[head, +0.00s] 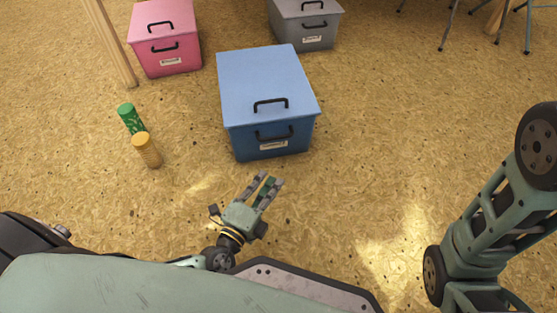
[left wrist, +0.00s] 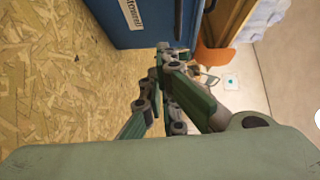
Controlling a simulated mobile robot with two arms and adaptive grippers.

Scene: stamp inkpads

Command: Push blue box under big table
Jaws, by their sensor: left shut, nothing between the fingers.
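The blue box (head: 266,88) stands on the floor in the middle of the head view, with black handles on its lid and front and a label on the front. Its dark blue front also shows at the top of the left wrist view (left wrist: 158,32). Of the big table, a wooden leg (head: 110,45) at upper left seems to show; the tabletop is out of view. My left gripper (head: 270,183) is shut and empty, in front of the box, low near the floor, pointing at it with a small gap. My right gripper is out of view; only that arm shows at right.
A pink box (head: 165,35) and a grey box (head: 305,22) stand behind the blue box, to its left and right. The floor to the right of the box is clear.

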